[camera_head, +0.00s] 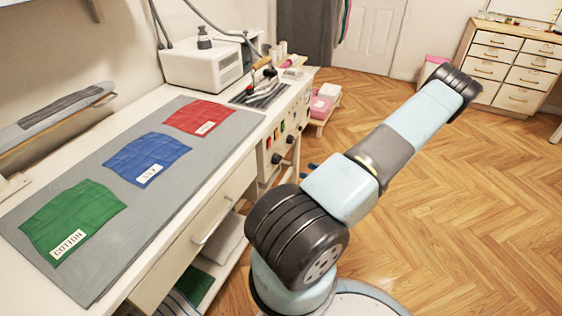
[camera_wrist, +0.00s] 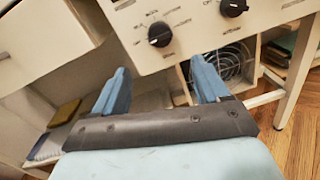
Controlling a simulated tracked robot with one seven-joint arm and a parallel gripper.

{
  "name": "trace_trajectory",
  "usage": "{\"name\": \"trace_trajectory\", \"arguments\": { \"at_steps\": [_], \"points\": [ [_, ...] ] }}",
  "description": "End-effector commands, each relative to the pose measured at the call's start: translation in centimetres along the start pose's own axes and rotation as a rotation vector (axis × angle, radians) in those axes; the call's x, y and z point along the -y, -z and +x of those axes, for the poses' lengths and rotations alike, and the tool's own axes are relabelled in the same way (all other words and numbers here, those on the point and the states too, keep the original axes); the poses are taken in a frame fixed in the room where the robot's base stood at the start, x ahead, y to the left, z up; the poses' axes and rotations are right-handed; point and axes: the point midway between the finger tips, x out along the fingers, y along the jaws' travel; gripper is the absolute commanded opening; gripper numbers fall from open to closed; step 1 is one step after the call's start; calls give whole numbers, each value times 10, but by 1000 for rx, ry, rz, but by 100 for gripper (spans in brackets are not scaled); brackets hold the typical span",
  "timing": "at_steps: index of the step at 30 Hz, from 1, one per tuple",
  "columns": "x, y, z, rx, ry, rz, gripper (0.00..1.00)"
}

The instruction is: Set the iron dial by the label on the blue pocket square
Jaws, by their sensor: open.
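The blue pocket square (camera_head: 147,155) lies flat on the grey mat in the head view, between the green and red ones. Its white label (camera_head: 149,175) is small and seems to read SILK. The iron (camera_head: 262,86) is on a dark rest at the far end of the table. Black dials (camera_head: 276,158) are on the front panel below it. In the wrist view, one dial (camera_wrist: 160,34) is ahead of my gripper (camera_wrist: 160,75), roughly centred between the fingers and apart from them. My gripper is open and empty. The dial markings are too blurred to read.
The green square (camera_head: 72,217), labelled COTTON, and the red square (camera_head: 199,117) share the grey mat (camera_head: 95,283). A second dial (camera_wrist: 233,7) is at upper right in the wrist view. The wooden floor (camera_head: 455,200) at right is clear.

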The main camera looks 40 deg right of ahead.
Motion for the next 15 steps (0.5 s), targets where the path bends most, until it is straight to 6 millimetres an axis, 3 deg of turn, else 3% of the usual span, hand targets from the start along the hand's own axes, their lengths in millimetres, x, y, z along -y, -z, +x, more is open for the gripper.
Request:
{"name": "trace_trajectory", "arguments": {
  "at_steps": [15],
  "points": [
    [0,-1,82,1,0,0,74]
  ]
}}
